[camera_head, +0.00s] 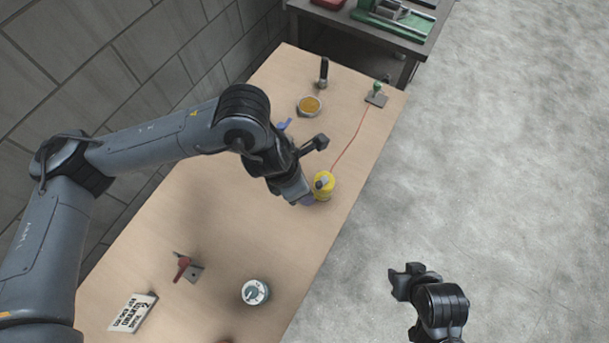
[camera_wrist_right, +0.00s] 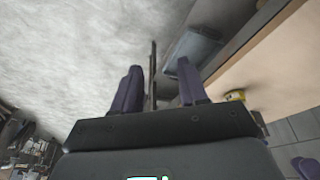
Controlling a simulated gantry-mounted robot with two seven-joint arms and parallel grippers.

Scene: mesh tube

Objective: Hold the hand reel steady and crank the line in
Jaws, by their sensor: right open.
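The yellow hand reel (camera_head: 325,184) stands near the right edge of the wooden table, with a grey part on its top. An orange-red line (camera_head: 350,143) runs from it to a grey plate with a green knob (camera_head: 377,96) at the far end. My left gripper (camera_head: 306,199) is at the reel's left side, its fingers low against or beside it; the hand hides whether they grip it. My right gripper (camera_head: 398,284) is off the table over the floor, well apart from the reel. In the right wrist view its fingers (camera_wrist_right: 160,88) are spread and empty.
On the table (camera_head: 225,235) are an amber-filled bowl (camera_head: 309,106), a dark upright tool (camera_head: 323,73), a red-handled bracket (camera_head: 185,267), a white-and-teal round item (camera_head: 255,292) and a printed sign (camera_head: 131,313). A block wall (camera_head: 130,60) borders the left. Floor on the right is clear.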

